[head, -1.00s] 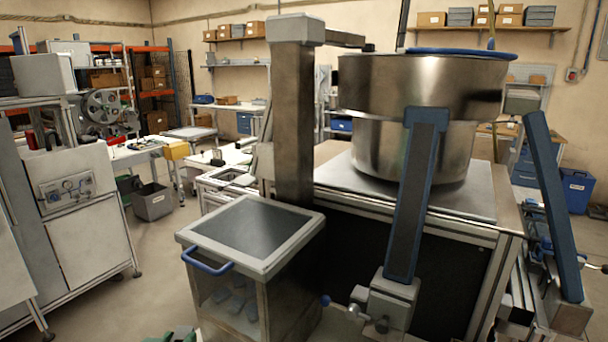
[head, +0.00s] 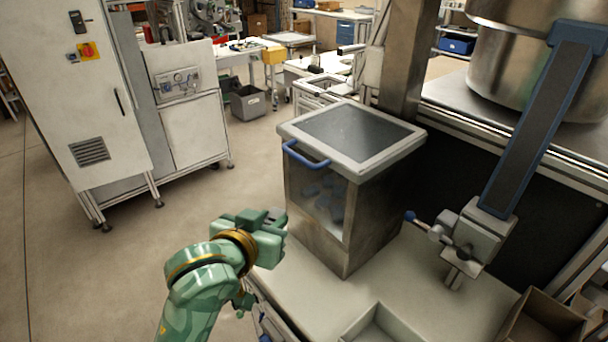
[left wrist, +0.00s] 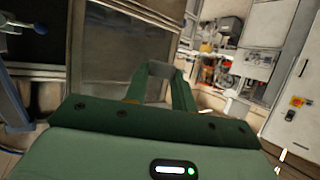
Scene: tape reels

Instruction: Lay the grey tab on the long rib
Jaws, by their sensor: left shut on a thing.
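My left gripper (head: 272,222) is green and is raised beside the left front corner of the glass-fronted bin. It is shut on a small grey piece, which looks like the grey tab (left wrist: 161,69); the piece shows between the two green fingertips in the left wrist view. The fingers hide part of it. In the head view it is too small and covered to make out well. I cannot make out the long rib in either view. My right gripper is not in view.
The bin (head: 345,215) has a dark lid, a blue handle (head: 305,156) and blue-grey pieces inside. A bench top (head: 415,285) carries an open tray (head: 385,328) and a brown box (head: 540,318). An inclined conveyor (head: 540,130) stands right. Floor at left is clear.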

